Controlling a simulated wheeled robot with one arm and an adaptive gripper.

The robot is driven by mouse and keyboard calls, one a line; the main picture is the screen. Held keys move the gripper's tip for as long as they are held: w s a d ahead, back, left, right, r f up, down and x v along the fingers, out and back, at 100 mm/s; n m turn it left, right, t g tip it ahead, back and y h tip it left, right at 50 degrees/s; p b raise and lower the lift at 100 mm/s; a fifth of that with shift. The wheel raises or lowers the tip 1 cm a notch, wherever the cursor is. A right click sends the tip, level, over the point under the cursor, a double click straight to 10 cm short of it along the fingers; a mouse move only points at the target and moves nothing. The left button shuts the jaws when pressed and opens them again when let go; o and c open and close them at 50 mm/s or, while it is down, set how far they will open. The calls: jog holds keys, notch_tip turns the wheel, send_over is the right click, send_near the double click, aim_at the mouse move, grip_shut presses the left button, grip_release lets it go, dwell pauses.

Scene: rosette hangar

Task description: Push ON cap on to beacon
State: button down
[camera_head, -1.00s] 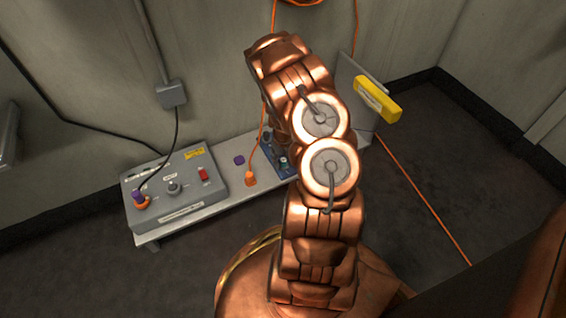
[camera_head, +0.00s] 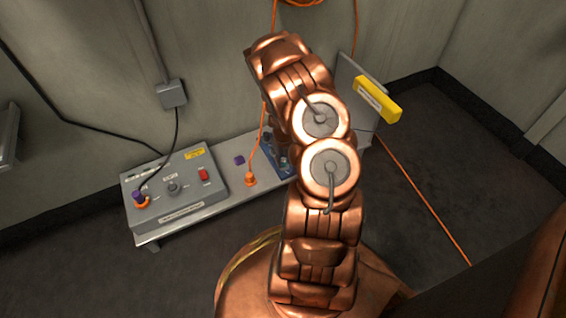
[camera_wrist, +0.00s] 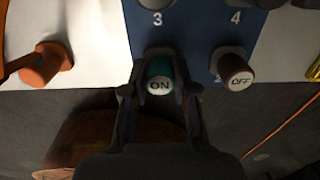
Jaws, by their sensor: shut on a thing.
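The ON cap (camera_wrist: 160,70) is dark teal with a pale round face marked ON. In the wrist view it sits between the fingers of my gripper (camera_wrist: 161,92), which is shut on it. The cap is at the front edge of a blue panel (camera_wrist: 190,20) with printed numbers; I cannot tell whether it is still seated there. A brown OFF cap (camera_wrist: 236,72) stands to the right, apart from my fingers. I cannot tell which thing is the beacon.
A grey control box (camera_head: 175,190) with a red switch (camera_head: 203,174) stands on the left of the pale shelf (camera_head: 215,205). A purple block (camera_head: 239,160) and an orange plug (camera_head: 250,178) with a cord lie between box and panel. A yellow block (camera_head: 378,99) is at the right.

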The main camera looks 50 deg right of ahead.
aim_at(283, 158)
jog(key=shift+r+p, duration=1.2)
jog(key=shift+r, duration=1.65)
jog(key=shift+w, duration=0.15)
jog(key=shift+w+d+r, duration=0.1)
jog(key=shift+w+d, duration=0.1)
jog(key=shift+w, duration=0.1)
jog(key=d+r+n, duration=0.2)
jog(key=d+r, duration=0.1)
jog(key=d, duration=0.3)
jog(key=w+d+r+n, duration=0.1)
jog(key=d+r+n, duration=0.1)
jog(key=d+r, duration=0.2)
jog(key=w+d+r+n, duration=0.1)
jog(key=d+r+n, duration=0.1)
jog(key=d, duration=0.7)
jog(key=shift+w+d+r, duration=0.1)
jog(key=shift+d+r, duration=0.05)
jog(key=shift+r, duration=0.3)
jog(key=shift+w+d+r, duration=0.1)
jog(key=shift+d+r, duration=0.05)
jog(key=shift+r, duration=0.3)
jog(key=shift+f, duration=2.9)
jog(key=shift+s+f, duration=0.1)
jog(key=shift+f, duration=0.4)
